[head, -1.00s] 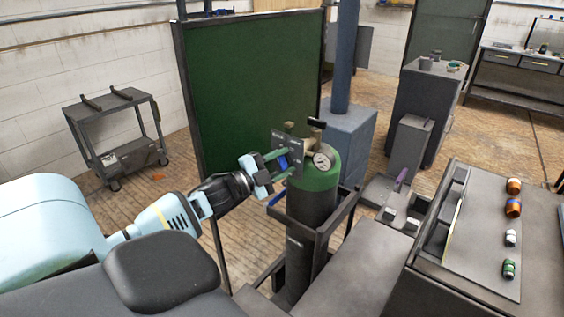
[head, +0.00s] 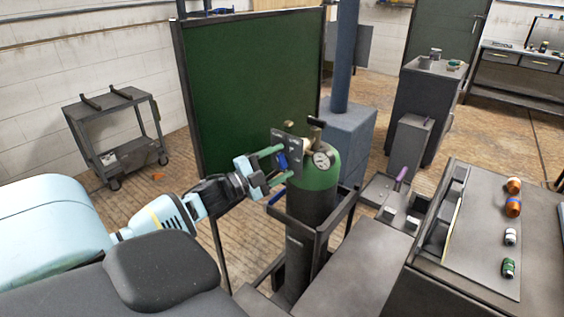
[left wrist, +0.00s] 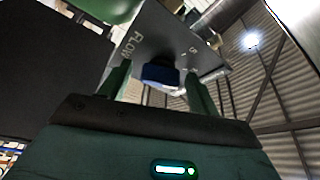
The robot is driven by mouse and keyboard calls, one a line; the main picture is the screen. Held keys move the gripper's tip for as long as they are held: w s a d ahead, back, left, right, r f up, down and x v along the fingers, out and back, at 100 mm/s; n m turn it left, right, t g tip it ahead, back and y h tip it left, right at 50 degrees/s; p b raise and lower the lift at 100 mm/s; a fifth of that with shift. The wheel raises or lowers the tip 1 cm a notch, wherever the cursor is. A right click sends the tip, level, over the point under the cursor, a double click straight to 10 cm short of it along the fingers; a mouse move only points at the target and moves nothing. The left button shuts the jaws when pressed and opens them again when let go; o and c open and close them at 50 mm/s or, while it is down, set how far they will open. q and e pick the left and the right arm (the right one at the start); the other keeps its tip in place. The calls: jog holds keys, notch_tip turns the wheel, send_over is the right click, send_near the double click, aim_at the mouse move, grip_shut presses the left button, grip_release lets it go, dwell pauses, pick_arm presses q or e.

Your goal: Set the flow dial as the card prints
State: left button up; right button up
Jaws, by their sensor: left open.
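The flow dial is a blue knob (head: 282,160) on a dark plate (head: 291,146) at the top of a green-shouldered gas cylinder (head: 320,185). In the left wrist view the blue knob (left wrist: 160,74) sits on the plate (left wrist: 165,45), which bears the letters FLOW and small marks, too small to read surely. My left gripper (head: 272,165) is open, its two green fingers pointing at the plate. In the left wrist view the fingers stand either side of the knob, apart from it. A round gauge (head: 321,160) is beside the plate. No readable card shows. My right gripper is not in view.
The cylinder stands in a dark frame (head: 341,215). A green panel (head: 250,85) stands behind it. A bench (head: 470,250) at right holds several coloured fittings and an upright board. A cart (head: 118,130) stands at far left. Open wooden floor lies between.

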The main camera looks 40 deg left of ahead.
pick_arm(q)
jog(key=v, duration=0.6)
jog(key=shift+s, duration=0.3)
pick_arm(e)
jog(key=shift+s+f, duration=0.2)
pick_arm(q)
jog(key=shift+a+f, duration=0.1)
